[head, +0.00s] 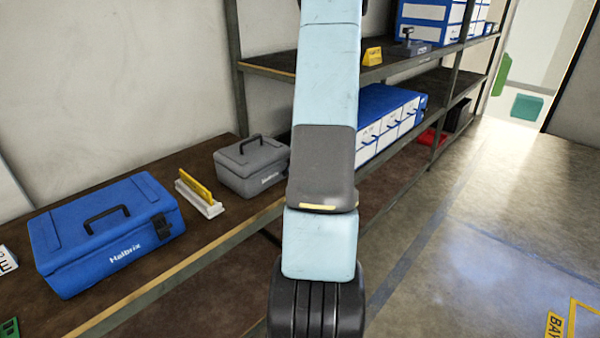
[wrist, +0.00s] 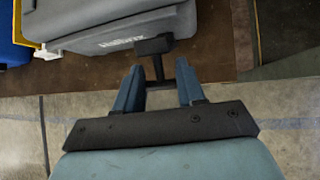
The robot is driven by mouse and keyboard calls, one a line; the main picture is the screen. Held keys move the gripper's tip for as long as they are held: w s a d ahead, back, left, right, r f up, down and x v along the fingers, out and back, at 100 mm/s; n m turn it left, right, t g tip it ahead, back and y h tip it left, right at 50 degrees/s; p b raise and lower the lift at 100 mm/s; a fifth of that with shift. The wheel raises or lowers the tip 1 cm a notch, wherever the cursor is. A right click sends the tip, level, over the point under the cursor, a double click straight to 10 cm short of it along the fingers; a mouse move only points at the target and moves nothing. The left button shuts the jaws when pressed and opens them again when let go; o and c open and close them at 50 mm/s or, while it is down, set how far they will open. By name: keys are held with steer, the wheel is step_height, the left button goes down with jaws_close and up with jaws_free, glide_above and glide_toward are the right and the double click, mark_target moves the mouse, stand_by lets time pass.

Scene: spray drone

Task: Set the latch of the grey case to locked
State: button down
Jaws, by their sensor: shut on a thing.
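The grey case (head: 250,168) sits on the brown shelf, its right end hidden behind my arm in the head view. Its grey side also shows at the top of the wrist view (wrist: 95,32). A dark latch (wrist: 155,45) sticks out from the case's lower front edge, with a thin stem reaching down between my fingers. My gripper (wrist: 160,83) is shut on the latch, a finger on each side of its stem end. The head view does not show my gripper or the latch. I cannot tell which setting the latch is at.
A blue case (head: 105,235) with a black latch stands to the left on the same shelf (head: 170,160). Between the cases is a white holder with a yellow plate (head: 198,192). Blue-and-white boxes (head: 385,120) fill the shelf behind my arm.

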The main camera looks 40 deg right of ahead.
steer(key=shift+w+a+r+g, duration=0.1)
steer(key=shift+w+r+g, duration=0.25)
steer(key=shift+g, duration=0.15)
steer(key=shift+w+r, duration=0.4)
steer(key=shift+w, duration=0.05)
stand_by(0.5)
steer(key=c, duration=1)
jaws_free()
steer(key=v, duration=1.3)
steer(key=shift+s+r, duration=0.15)
steer(key=shift+r, duration=0.15)
steer(key=shift+c, duration=0.2)
